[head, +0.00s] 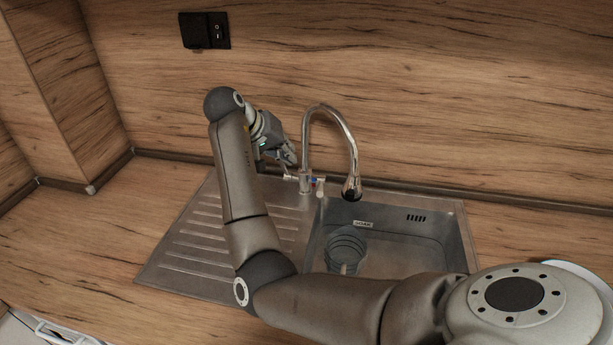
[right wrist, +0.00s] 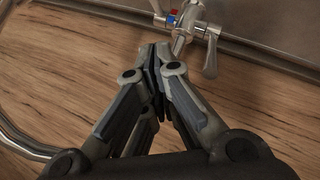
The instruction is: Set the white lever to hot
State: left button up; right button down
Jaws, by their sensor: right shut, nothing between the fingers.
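The chrome tap (head: 304,183) stands at the back of the sink, with a red and blue mark on its body. A short white lever (head: 320,187) is at the right of the body, hanging down towards the sink. A second, chrome lever is on the other side and shows clearly in the right wrist view (right wrist: 211,55). My right gripper (head: 291,158) is above and left of the tap body. In the right wrist view it is shut and empty (right wrist: 160,50), its tips overlapping the spout's lower part in the picture; contact cannot be told. My left gripper is out of view.
The tall curved spout (head: 350,145) arches to the right over the steel basin (head: 400,245). The ribbed drainboard (head: 185,245) lies left. A black socket and switch plate (head: 205,31) is on the wooden splashback behind. My right arm crosses the foreground.

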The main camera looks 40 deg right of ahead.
jog(key=p, duration=0.3)
send_near(320, 183)
jog(key=w+d, duration=0.2)
jog(key=s+f, duration=0.1)
jog(key=s+d+f+p, duration=0.1)
jog(key=f, duration=0.1)
jog(key=shift+f, duration=0.15)
